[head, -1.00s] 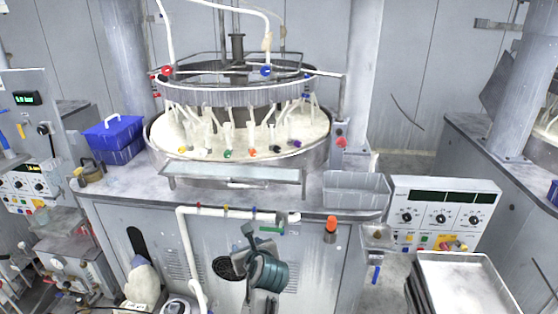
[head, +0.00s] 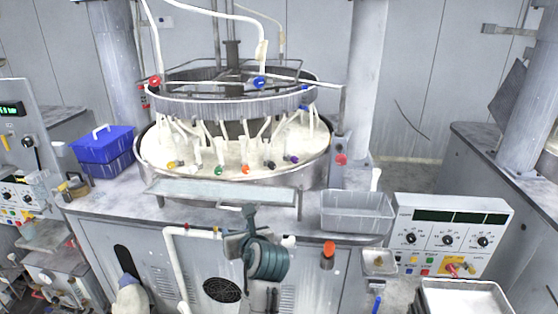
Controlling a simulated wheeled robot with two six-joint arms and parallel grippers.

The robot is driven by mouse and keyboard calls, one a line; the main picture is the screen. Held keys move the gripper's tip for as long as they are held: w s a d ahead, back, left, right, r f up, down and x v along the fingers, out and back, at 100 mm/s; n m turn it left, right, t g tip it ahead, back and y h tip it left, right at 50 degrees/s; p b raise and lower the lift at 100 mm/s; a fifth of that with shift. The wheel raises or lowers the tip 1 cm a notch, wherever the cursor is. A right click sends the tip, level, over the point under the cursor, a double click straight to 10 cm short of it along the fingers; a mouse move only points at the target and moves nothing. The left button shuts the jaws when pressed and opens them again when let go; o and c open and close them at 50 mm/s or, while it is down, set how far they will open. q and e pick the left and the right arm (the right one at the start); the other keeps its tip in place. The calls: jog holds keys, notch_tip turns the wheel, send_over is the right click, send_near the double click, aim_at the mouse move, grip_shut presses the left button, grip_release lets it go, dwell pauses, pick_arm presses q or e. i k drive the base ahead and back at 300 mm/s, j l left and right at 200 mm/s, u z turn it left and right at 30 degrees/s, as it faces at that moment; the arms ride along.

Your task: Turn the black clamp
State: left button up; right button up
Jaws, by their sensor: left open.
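The round platen machine (head: 160,180) stands in the middle of the head view, with a ring of small clamps with coloured knobs along its front edge. A dark clamp (head: 270,166) sits between the red-orange clamp (head: 246,169) and the purple clamp (head: 291,159). It is too small to tell whether it is truly black or which way it is turned. My left gripper (head: 249,214), teal-grey, is open in front of the machine's front ledge. It is below and apart from the clamps. I cannot see my right gripper.
A flat tray-like ledge (head: 222,192) lies before the platen. A grey bin (head: 356,213) and an orange-topped post (head: 328,254) are to the right, near a control panel (head: 452,236). A blue box (head: 104,146) stands at the left. The space above the clamps holds several white hoses.

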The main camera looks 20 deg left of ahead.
aim_at(271, 165)
jog(key=i, duration=1.15)
